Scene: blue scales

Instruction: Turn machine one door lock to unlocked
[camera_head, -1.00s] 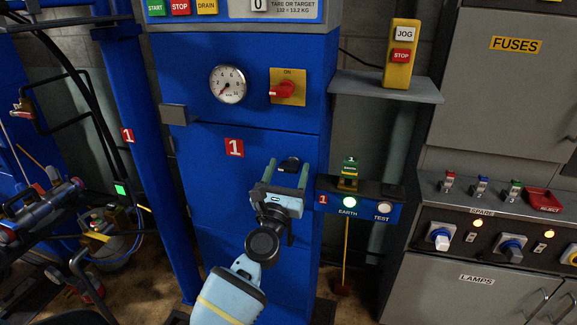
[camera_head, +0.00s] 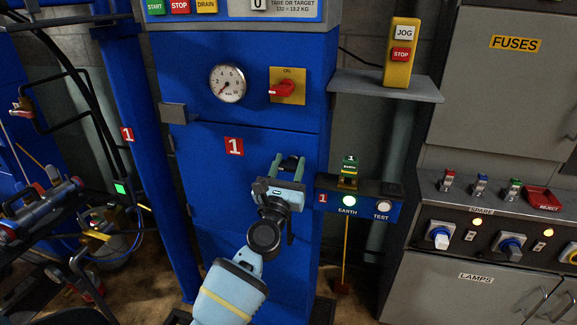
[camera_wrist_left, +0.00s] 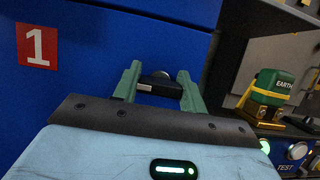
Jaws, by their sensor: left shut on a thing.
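The machine one door (camera_head: 220,195) is a blue panel with a red "1" label (camera_head: 233,146). Its lock (camera_wrist_left: 156,84) is a small black knob on the door's right side, seen between my fingers in the left wrist view. My left gripper (camera_head: 288,163) is at the door's right side and shut on the lock. In the left wrist view its two green fingers (camera_wrist_left: 159,78) stand on either side of the knob. The gripper hides most of the lock in the head view. My right gripper is not in view.
A small shelf with a green and brass earth device (camera_head: 349,171) and EARTH and TEST buttons is close to the right of my gripper. A gauge (camera_head: 228,83) and red rotary switch (camera_head: 283,88) are above. A grey shelf (camera_head: 385,87) holds the jog box (camera_head: 402,52).

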